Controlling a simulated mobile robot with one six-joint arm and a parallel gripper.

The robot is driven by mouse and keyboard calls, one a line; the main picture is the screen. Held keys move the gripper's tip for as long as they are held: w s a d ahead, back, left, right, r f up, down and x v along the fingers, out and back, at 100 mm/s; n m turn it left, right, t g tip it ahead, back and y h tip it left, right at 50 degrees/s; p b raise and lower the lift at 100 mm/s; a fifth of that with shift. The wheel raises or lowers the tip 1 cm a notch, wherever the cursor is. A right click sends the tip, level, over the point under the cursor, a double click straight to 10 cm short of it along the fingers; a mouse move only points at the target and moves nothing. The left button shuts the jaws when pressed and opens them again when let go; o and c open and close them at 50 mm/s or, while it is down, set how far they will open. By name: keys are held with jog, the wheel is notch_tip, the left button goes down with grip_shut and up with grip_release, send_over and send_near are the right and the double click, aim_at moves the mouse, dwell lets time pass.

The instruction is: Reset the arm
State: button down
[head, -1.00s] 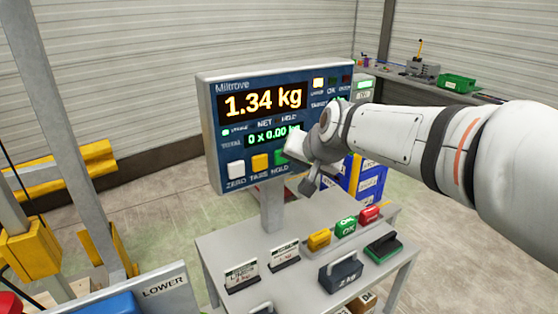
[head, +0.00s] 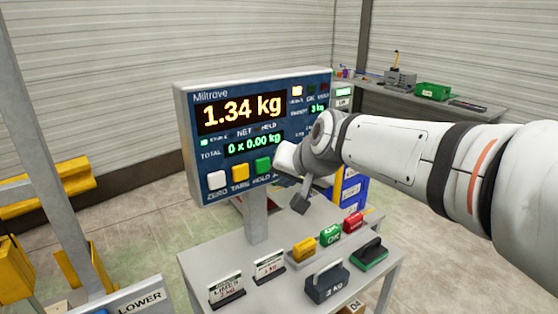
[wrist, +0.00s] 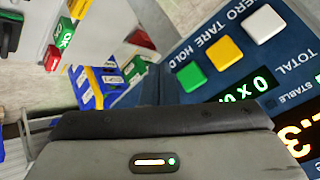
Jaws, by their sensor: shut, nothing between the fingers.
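My gripper (head: 302,200) is at the end of my white arm, which reaches in from the right. It is shut with nothing held, and hangs just in front of the lower right of the scale display (head: 250,100). The display reads 1.34 kg and 0 x 0.00 kg. Its white, yellow and green buttons show clear of the gripper in the head view. In the wrist view the display (wrist: 225,85) is tilted, with the green HOLD button (wrist: 190,78) close by. The wrist housing fills the bottom of the wrist view and hides the fingers.
A grey table (head: 215,258) below carries label cards, yellow, green and red stamps, a 2 kg weight (head: 327,282) and a black-green pad (head: 369,253). Blue bins (head: 352,190) stand behind. A LOWER panel (head: 140,300) and yellow frame are at left. A bench (head: 450,105) is at back right.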

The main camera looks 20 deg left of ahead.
jog(key=s+d+f+g+h, duration=0.1)
jog(key=s+d+f, duration=0.3)
jog(key=d, duration=0.5)
jog(key=s+d+f+m+g+h, duration=0.1)
jog(key=s+d+f+h, duration=0.2)
jog(key=s+d+f, duration=0.2)
jog(key=s+d+f+g+h, duration=0.1)
jog(key=s+d+f+h, duration=0.1)
jog(key=s+d+f, duration=0.3)
jog(key=s+d, duration=0.4)
jog(key=d, duration=0.5)
jog(key=shift+s+d+f+g, duration=0.15)
jog(key=shift+s+f+g, duration=0.05)
jog(key=shift+s+g, duration=0.1)
